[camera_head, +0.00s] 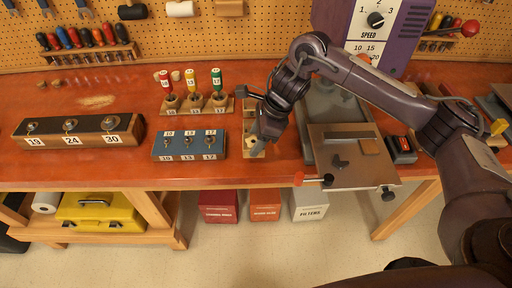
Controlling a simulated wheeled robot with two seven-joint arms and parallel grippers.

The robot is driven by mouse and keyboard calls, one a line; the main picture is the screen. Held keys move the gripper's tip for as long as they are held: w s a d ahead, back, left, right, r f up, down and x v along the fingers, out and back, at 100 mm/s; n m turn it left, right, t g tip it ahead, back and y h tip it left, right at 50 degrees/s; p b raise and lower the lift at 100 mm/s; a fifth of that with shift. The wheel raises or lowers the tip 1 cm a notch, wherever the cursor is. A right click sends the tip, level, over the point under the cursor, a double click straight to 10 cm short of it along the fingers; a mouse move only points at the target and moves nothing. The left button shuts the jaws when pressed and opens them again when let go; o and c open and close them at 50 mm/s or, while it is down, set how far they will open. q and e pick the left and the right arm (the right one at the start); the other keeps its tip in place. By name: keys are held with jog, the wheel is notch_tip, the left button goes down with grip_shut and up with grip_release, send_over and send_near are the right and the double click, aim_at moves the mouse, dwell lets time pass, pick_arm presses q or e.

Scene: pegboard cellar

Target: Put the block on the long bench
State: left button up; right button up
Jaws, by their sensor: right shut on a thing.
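The long bench (100,170) has a red-orange top and runs across the view below the pegboard. My right gripper (261,142) reaches in from the right and points down over the bench's front part. It is shut on a small tan wooden block (257,150), mostly hidden by the fingers. I cannot tell whether the block touches the bench top or is just above it. My left gripper is not in view.
A blue socket block (190,157) stands left of the gripper, with a dark socket rail (78,141) farther left. A machine with a metal table (350,176) is on the right. Bare bench lies between the rail and blue block.

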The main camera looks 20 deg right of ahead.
notch_tip(320, 180, down, 4)
jog(key=shift+s+r+p, duration=0.1)
jog(key=shift+r+p, duration=0.1)
jog(key=shift+p, duration=0.25)
jog(key=shift+f, duration=0.3)
jog(key=o, duration=0.5)
jog(key=shift+b, duration=0.3)
jog(key=o, duration=0.5)
